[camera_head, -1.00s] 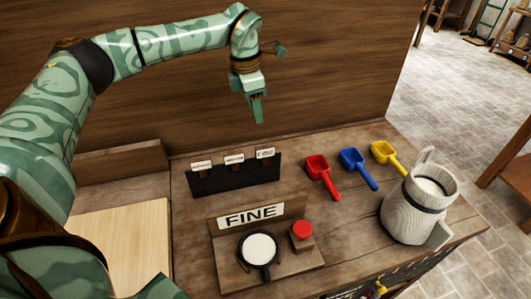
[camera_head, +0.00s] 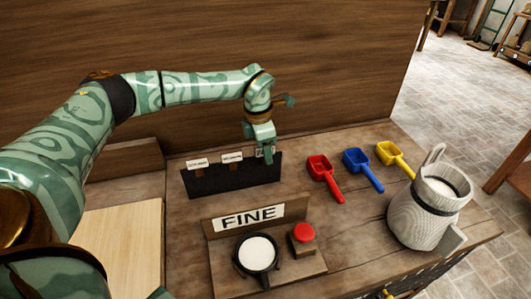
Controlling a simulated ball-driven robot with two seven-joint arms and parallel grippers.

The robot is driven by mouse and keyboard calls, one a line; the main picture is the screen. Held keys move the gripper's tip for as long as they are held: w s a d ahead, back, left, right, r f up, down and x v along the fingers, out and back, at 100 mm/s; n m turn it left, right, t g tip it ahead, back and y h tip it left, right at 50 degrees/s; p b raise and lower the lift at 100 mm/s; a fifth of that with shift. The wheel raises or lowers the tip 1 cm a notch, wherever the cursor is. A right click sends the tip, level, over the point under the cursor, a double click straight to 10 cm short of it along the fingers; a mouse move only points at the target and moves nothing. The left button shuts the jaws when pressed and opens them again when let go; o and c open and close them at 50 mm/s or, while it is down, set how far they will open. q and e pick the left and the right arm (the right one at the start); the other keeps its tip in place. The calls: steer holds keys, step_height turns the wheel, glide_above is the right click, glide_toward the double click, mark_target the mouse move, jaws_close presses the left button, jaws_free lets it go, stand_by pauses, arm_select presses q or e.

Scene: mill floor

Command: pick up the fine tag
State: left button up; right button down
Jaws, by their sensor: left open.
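The fine tag (camera_head: 271,151) is the rightmost of the three small tags on the dark rack (camera_head: 228,182). Most of it is hidden behind my gripper. Two other tags, a left one (camera_head: 197,164) and a middle one (camera_head: 232,157), hang beside it with lettering too small to read. My left gripper (camera_head: 266,154) is at the rack's right end, pointing down, with its fingers over the fine tag. It is open; whether the fingers touch the tag cannot be seen. My right gripper is not in view.
A wooden stand with a FINE sign (camera_head: 249,218) holds a round pan of white stuff (camera_head: 257,253) and a red button (camera_head: 304,232). Red (camera_head: 325,177), blue (camera_head: 361,167) and yellow (camera_head: 394,157) scoops lie to the right. A pale jug (camera_head: 421,218) stands at the right edge.

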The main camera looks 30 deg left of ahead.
arm_select(q)
steer(key=shift+r, duration=0.15)
steer(key=c, duration=1.1)
steer(key=shift+o, duration=0.2)
